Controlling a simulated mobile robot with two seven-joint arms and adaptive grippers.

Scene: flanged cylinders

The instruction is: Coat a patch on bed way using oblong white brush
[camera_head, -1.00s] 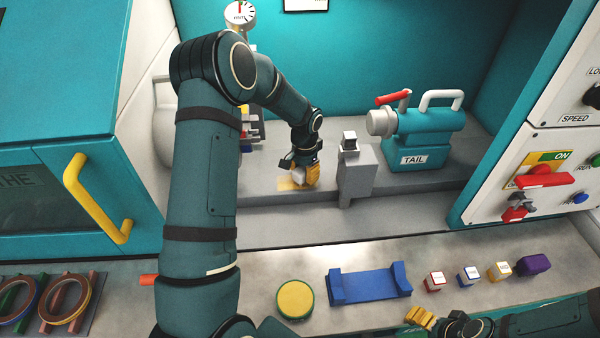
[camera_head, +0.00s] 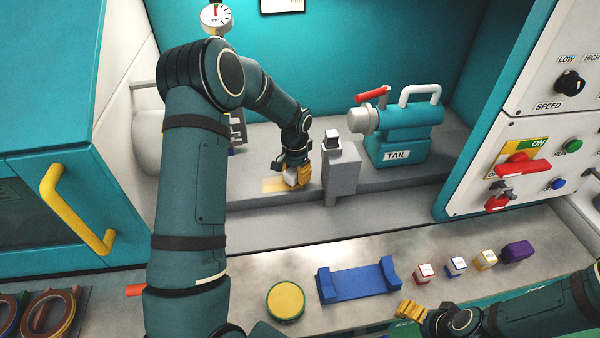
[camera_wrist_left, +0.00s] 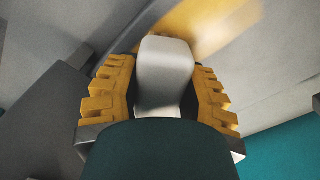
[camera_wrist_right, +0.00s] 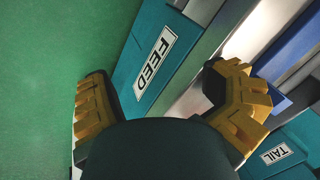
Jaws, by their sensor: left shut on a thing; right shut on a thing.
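My left gripper (camera_head: 297,180) is shut on the oblong white brush (camera_wrist_left: 165,72), whose pale block stands between the yellow fingers. It is low over the grey bed way (camera_head: 240,187), just left of a grey post. A yellow patch (camera_head: 271,186) shows on the bed way beside the brush. It also shows, smeared, in the left wrist view (camera_wrist_left: 210,25). The brush's contact face is hidden. My right gripper (camera_head: 410,310) is above the front edge of the bench. In its wrist view the fingers (camera_wrist_right: 160,95) stand apart and I see no held thing.
The grey post (camera_head: 341,172) and teal tailstock (camera_head: 403,138) stand right of the brush. On the front bench are a yellow-topped round tin (camera_head: 286,300), a blue cradle (camera_head: 357,282), several small cubes and a purple block (camera_head: 518,251). A control panel (camera_head: 530,170) is at right.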

